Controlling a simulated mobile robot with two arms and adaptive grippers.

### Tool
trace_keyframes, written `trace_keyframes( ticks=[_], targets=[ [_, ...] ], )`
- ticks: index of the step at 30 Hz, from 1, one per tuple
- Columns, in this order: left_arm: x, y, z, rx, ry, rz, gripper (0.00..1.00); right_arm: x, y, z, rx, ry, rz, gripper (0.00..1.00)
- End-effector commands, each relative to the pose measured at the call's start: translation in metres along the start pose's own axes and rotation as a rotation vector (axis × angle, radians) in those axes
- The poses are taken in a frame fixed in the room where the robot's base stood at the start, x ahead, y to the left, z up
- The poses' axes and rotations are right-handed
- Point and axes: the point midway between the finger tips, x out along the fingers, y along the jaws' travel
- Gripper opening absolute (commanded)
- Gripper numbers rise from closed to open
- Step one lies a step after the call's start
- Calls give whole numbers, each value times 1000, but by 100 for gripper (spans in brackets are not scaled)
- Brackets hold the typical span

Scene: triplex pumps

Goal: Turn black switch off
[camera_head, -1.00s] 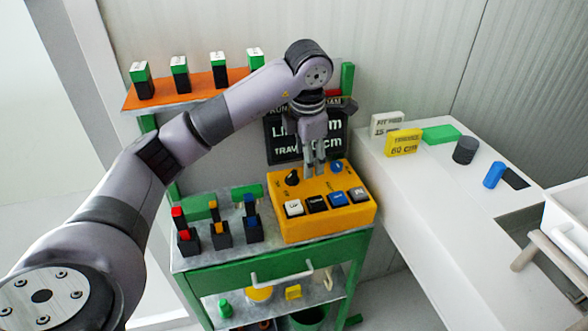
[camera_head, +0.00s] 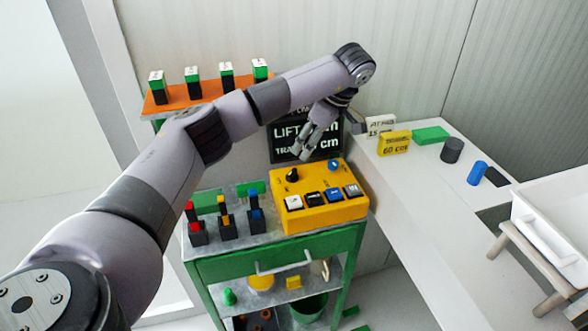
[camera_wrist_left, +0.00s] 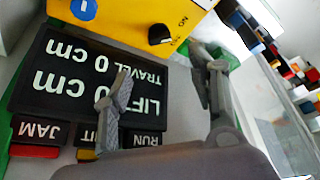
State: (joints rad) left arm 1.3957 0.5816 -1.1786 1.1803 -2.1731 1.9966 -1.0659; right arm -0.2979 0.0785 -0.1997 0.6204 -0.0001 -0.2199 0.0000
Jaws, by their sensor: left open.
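The black switch (camera_head: 292,175) is a small black knob on the top of the yellow control box (camera_head: 330,210), near its back left. In the left wrist view the black switch (camera_wrist_left: 160,33) sits near the box edge, with "ON" lettering beside it. My left gripper (camera_head: 305,153) is open and empty, tilted, just above and behind the switch, in front of the dark display board (camera_head: 282,132). In the left wrist view its two fingers (camera_wrist_left: 158,85) are spread apart over the board, and neither touches the switch. My right gripper is not in view.
A blue knob (camera_head: 334,165) and a row of buttons share the box. Levers with red, yellow and blue handles (camera_head: 226,222) stand left of it on the green cart. A white table (camera_head: 420,200) with several blocks is at the right.

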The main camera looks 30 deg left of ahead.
Motion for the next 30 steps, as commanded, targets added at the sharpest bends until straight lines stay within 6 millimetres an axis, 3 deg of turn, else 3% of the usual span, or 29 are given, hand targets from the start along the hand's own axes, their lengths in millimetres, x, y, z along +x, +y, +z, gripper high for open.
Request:
trace_keyframes(
  ticks=[9, 15, 21, 30],
  targets=[
    [68, -1, -1, -1, -1, -5, 53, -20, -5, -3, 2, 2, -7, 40],
    [100, 0, 0, 0, -1, -1, 53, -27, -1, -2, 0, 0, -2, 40],
    [114, 0, 0, -1, -1, 0, 53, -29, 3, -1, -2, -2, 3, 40],
    [116, 0, 0, -1, -1, 2, 52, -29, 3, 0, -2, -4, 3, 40]
  ],
)
